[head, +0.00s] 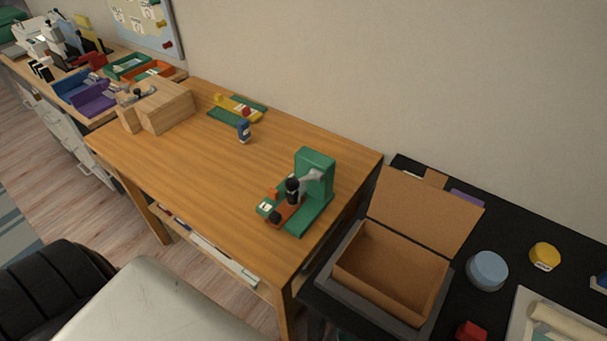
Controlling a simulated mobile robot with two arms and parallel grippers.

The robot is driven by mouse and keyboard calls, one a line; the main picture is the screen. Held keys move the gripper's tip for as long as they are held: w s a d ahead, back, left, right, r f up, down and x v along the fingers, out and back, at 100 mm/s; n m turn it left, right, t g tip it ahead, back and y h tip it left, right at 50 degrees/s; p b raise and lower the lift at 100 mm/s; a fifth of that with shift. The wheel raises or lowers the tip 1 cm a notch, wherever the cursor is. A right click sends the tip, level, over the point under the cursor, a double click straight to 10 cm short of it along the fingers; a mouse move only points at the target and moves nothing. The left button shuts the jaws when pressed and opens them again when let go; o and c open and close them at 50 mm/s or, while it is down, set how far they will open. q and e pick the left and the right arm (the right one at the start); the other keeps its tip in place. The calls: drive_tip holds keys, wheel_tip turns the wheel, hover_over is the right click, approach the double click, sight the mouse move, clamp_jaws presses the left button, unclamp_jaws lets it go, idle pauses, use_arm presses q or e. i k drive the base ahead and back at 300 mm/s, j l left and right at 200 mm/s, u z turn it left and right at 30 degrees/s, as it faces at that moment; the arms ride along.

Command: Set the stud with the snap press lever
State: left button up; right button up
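The snap press (318,172) stands on the right end of the wooden table. It has a tall green block on a green base. A grey lever (313,176) comes off the upper part of the block, and a black piece (293,185) sits close to its front end. An orange-brown part (287,211) lies low at the front of the press, with a small dark round piece at its near end. I cannot make out the stud. Neither of my grippers is in view.
The wooden table (190,177) is mostly bare left of the press. A small blue bottle (244,131), a green tray (221,116) and a wooden block (167,108) stand farther back. An open brown box (385,287) is on the black surface at the right.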

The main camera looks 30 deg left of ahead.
sight(292, 184)
drive_tip(key=u, duration=1.1)
